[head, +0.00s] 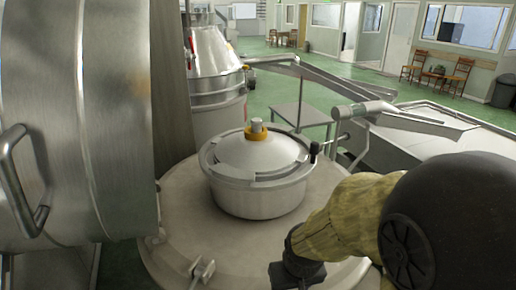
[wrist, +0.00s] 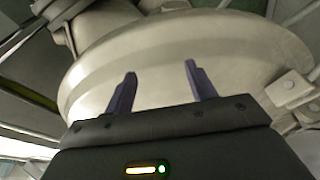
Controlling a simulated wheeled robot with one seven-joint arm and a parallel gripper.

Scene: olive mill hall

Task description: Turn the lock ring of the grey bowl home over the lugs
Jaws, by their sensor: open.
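The grey bowl (head: 256,198) stands upright in the middle of the head view, under a domed lid (head: 255,152) with a yellow collar and metal stub on top. The lock ring (head: 213,171) runs around the bowl's rim. Its handle with a black knob (head: 314,148) sticks up at the right of the rim. I cannot make out the lugs clearly. My gripper (wrist: 162,80) is open and empty, its two dark fingers apart in front of a pale round metal surface in the wrist view. In the head view my arm is at lower right, apart from the bowl, fingers not clear.
The bowl sits on a wide round metal cover (head: 175,215) with a small clamp (head: 201,268) at its front. A large steel drum with a handle (head: 22,180) blocks the left. A cone-topped vessel (head: 213,75) and a metal trough (head: 460,145) stand behind.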

